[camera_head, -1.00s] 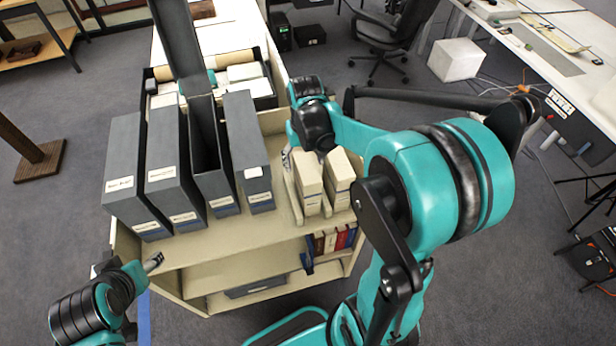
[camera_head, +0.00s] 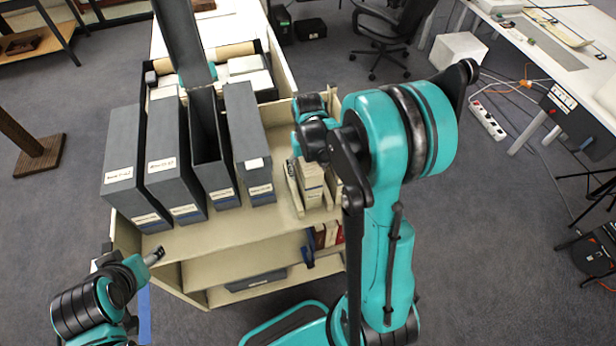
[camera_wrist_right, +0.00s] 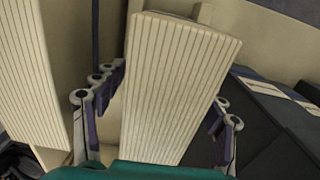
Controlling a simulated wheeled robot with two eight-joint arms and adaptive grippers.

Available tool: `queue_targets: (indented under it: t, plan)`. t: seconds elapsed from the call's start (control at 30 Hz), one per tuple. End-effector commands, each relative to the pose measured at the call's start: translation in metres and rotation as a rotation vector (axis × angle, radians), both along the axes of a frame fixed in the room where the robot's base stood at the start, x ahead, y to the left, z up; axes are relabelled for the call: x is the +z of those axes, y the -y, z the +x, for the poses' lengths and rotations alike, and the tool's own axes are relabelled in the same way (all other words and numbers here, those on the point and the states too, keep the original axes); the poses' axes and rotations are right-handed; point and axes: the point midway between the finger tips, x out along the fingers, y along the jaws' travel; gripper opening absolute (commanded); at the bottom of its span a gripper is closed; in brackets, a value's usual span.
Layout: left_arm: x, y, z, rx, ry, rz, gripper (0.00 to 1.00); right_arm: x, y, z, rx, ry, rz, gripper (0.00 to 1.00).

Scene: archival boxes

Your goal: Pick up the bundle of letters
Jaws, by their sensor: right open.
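Two upright cream blocks with finely lined faces, which look like bundles of letters, stand at the right end of the shelf top. One block (camera_head: 310,180) shows below my right wrist in the head view. It fills the middle of the right wrist view (camera_wrist_right: 175,85). My right gripper (camera_wrist_right: 163,92) is open, with one finger on each side of this block; contact cannot be told. The second block (camera_wrist_right: 32,75) is at the left in the wrist view, outside the fingers. My left gripper (camera_head: 154,257) is off the cart's front left corner, its jaws unclear.
Several grey archival boxes (camera_head: 178,175) stand in a row left of the blocks. One grey box (camera_wrist_right: 275,125) is close to my right fingers. The shelf top (camera_head: 235,228) is bare in front. Cream stacks (camera_head: 245,72) lie behind the boxes.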

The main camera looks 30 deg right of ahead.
Motion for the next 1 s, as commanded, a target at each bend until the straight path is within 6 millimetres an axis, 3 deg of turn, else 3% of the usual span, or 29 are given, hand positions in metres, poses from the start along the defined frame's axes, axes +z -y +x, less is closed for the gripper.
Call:
queue_targets:
  t: [0.07,0.33,0.73,1.0]
  plan:
    - [0.0,0.0,0.0,0.0,0.0,0.0,0.59,0.001,0.0,0.0,0.0,0.0,0.0,0.71]
    - [0.0,0.0,0.0,0.0,0.0,0.0,0.59,0.001,0.0,0.0,0.0,0.0,0.0,0.0]
    - [0.003,0.0,0.0,0.0,0.0,0.0,0.59,0.008,0.0,0.0,0.0,0.0,0.0,0.0]
    - [0.013,0.0,0.0,0.0,0.0,0.0,0.59,0.048,-0.001,-0.006,0.0,0.0,0.0,0.0]
